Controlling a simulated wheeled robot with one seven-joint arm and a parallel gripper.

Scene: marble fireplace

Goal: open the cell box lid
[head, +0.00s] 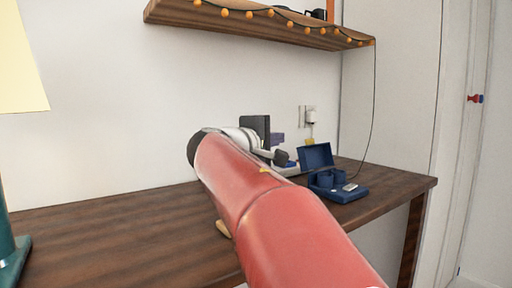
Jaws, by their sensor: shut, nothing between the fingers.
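The blue cell box (338,192) stands on the right part of the wooden table. Its lid (316,156) is raised and stands upright at the back of the box. The inside shows blue compartments and a small pale item at the front right. My gripper (284,158), small and dark beyond my red arm, is just left of the lid and looks empty. It is shut, and whether it touches the lid I cannot tell. My arm covers part of the table left of the box.
The wooden table (110,235) has free room on the left. A dark upright object (256,127) stands behind my wrist. A shelf (260,22) with orange lights hangs above. A cord runs down to the right of the box.

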